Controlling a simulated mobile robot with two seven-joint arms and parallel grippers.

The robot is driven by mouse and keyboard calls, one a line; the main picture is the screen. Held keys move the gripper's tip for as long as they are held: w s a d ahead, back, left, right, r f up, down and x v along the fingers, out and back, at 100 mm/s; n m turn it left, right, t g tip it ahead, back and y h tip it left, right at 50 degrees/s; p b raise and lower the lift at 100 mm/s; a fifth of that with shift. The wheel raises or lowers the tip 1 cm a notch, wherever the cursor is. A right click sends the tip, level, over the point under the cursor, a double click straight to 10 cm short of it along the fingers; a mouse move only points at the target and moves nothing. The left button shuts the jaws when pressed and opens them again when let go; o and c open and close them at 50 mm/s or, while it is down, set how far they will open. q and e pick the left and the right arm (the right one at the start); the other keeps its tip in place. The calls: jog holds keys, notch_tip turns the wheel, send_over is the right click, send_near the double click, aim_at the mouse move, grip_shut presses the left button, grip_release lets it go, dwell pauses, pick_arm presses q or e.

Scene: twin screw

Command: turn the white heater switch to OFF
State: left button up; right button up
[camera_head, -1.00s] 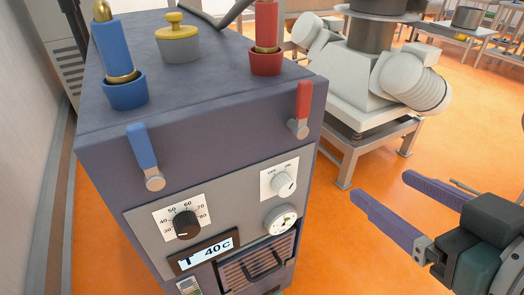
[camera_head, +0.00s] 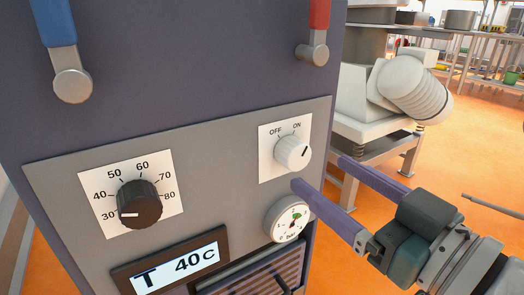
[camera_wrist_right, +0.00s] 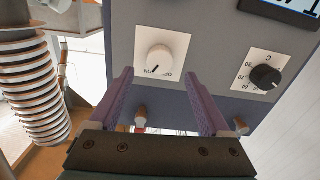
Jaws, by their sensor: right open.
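The white heater switch (camera_head: 292,151) is a round knob on a white plate marked OFF and ON, at the right of the grey front panel. Its dark mark points up and right, toward ON. In the right wrist view the white switch (camera_wrist_right: 159,60) is upside down, beyond the fingertips. My right gripper (camera_head: 318,171) is open and empty, its purple fingers apart just right of and below the switch, not visibly touching it. The right wrist view also shows the open gripper (camera_wrist_right: 158,82). My left gripper is not in view.
A black temperature dial (camera_head: 140,204) is left of the switch, above a display (camera_head: 175,268) reading 40 C. A pressure gauge (camera_head: 288,219) sits just below the switch. Blue (camera_head: 66,50) and red (camera_head: 317,30) levers are above. A white machine (camera_head: 385,105) stands at the right.

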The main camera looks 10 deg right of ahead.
aim_at(300, 158)
jog(key=b+x, duration=0.1)
jog(key=x, duration=0.4)
grip_shut()
dwell(0.7)
